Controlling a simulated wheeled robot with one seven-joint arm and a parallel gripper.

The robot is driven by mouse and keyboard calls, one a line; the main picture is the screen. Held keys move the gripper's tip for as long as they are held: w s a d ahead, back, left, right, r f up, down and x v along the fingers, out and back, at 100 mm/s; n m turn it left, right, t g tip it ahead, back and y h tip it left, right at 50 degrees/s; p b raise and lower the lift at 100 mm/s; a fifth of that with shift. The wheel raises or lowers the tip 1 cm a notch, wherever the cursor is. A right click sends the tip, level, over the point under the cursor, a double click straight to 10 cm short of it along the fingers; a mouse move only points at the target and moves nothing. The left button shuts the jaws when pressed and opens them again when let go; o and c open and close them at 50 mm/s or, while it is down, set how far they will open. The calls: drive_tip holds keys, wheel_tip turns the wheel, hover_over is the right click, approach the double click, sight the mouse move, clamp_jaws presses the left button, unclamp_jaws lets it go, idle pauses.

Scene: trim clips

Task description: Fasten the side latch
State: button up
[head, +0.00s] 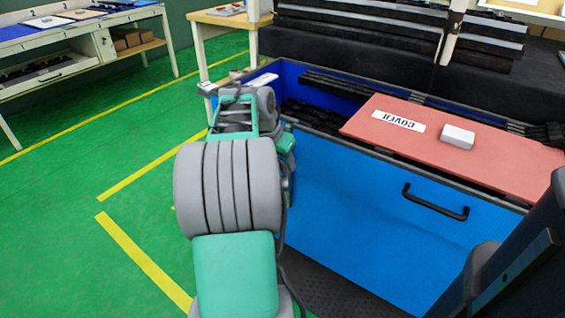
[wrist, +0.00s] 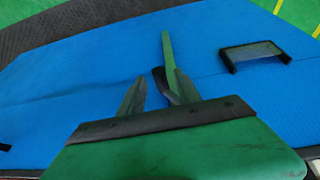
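The blue crate (head: 390,235) stands in front of me, its side wall (wrist: 70,85) filling much of the wrist view. In the wrist view, my gripper (wrist: 160,76) has two grey fingers set apart, over the blue wall. A thin upright green strip (wrist: 168,50) with a dark curved piece (wrist: 160,82) at its foot shows beside the right finger. It may be the side latch; I cannot tell, nor whether the finger touches it. In the head view, my arm hides the fingers and this part of the crate.
A red cover board (head: 480,150) lies across the crate's right part, with a small white block (head: 457,137) on it. A black handle (head: 435,202) is on the front wall; a black handle (wrist: 255,52) shows in the wrist view. Green floor (head: 90,170) at left is clear.

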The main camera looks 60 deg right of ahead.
clamp_jaws()
idle(1.3)
